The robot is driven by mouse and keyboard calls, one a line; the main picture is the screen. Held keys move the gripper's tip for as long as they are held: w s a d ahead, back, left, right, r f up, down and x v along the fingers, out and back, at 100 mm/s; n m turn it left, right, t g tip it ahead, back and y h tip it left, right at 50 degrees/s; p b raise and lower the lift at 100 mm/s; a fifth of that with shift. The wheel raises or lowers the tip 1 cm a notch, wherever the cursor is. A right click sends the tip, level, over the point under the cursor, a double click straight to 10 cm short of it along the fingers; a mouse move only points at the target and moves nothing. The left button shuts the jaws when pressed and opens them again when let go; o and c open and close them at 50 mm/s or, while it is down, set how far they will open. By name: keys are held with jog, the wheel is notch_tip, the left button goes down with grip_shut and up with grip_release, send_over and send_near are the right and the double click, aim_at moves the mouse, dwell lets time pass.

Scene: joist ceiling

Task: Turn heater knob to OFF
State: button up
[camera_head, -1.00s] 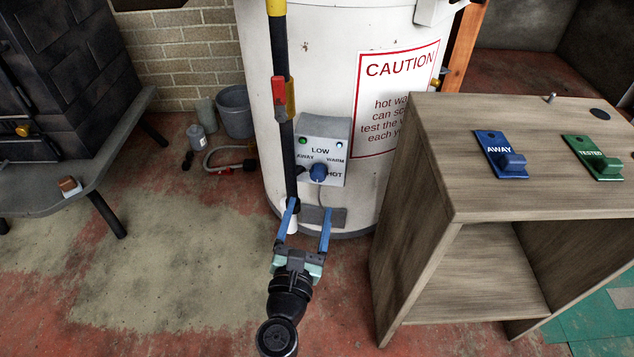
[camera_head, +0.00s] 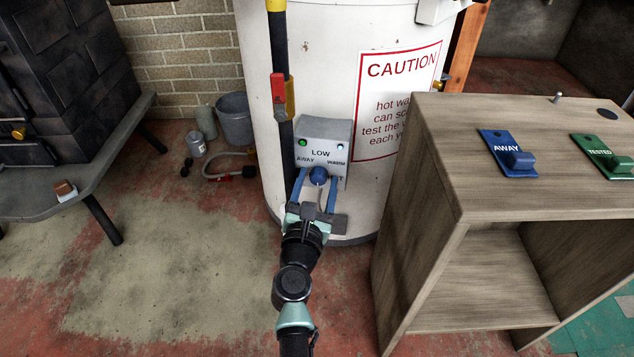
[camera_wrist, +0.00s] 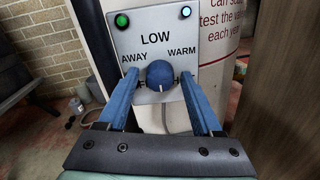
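The blue heater knob (camera_head: 318,176) sits on a grey control panel (camera_head: 324,132) on the front of the white water heater (camera_head: 330,60). In the wrist view the knob (camera_wrist: 160,73) is a round blue ball with a pale pointer line near its lower right. The panel (camera_wrist: 158,24) reads LOW, AWAY and WARM; the lower lettering is mostly hidden behind the knob and fingers. My gripper (camera_head: 316,182) is open, its blue fingers on either side of the knob. In the wrist view my gripper (camera_wrist: 164,88) shows gaps between the fingers and the knob.
A dark pipe with a red and yellow valve handle (camera_head: 279,90) runs down left of the panel. A wooden cabinet (camera_head: 440,175) with blue AWAY (camera_head: 507,153) and green TESTED (camera_head: 604,156) tags stands right. A dark stove (camera_head: 60,80) is left. Open floor (camera_head: 170,270) lies left.

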grip_shut()
